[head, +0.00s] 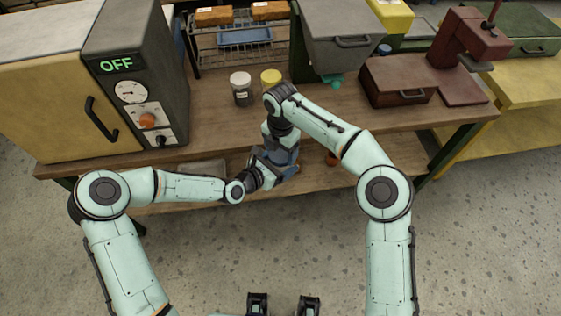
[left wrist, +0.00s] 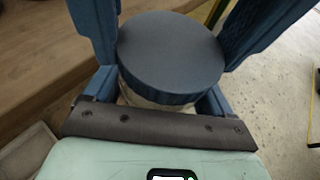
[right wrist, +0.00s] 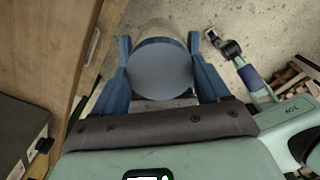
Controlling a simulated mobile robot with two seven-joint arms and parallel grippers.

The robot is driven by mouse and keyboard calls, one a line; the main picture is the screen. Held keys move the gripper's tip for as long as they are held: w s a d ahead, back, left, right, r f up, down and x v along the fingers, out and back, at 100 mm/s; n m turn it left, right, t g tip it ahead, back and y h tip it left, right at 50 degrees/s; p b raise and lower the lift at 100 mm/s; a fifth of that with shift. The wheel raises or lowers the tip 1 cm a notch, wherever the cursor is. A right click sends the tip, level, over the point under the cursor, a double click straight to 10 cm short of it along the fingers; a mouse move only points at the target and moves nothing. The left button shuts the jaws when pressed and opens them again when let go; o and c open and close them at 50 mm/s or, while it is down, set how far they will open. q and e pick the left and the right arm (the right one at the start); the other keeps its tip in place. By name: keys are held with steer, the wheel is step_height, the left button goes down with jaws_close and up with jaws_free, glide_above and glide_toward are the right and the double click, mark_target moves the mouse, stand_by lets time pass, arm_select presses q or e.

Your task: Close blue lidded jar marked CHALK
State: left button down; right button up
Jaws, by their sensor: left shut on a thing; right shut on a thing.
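The blue lidded jar is held between my two grippers in front of the bench. In the left wrist view its dark blue round lid (left wrist: 172,50) shows above a narrow strip of pale jar body. My left gripper (head: 272,172) is shut around the jar from the left. My right gripper (head: 284,152) comes from above and is shut on the lid. In the right wrist view a blue-grey disc (right wrist: 160,70) sits between its fingers, with a pale cylinder beyond. The CHALK marking is not visible. I cannot tell how tightly the lid sits.
On the bench (head: 205,130) stand a white-lidded jar (head: 241,90) and a yellow-lidded jar (head: 271,80). An oven marked OFF (head: 140,80) is at left, a grey hopper (head: 345,40) behind, and a dark red press (head: 400,80) at right. The floor in front is open.

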steer(key=m, duration=1)
steer(key=o, duration=1.1)
steer(key=shift+o, duration=0.2)
steer(key=shift+s, duration=0.15)
steer(key=shift+r, duration=2.25)
steer(key=shift+c, duration=0.3)
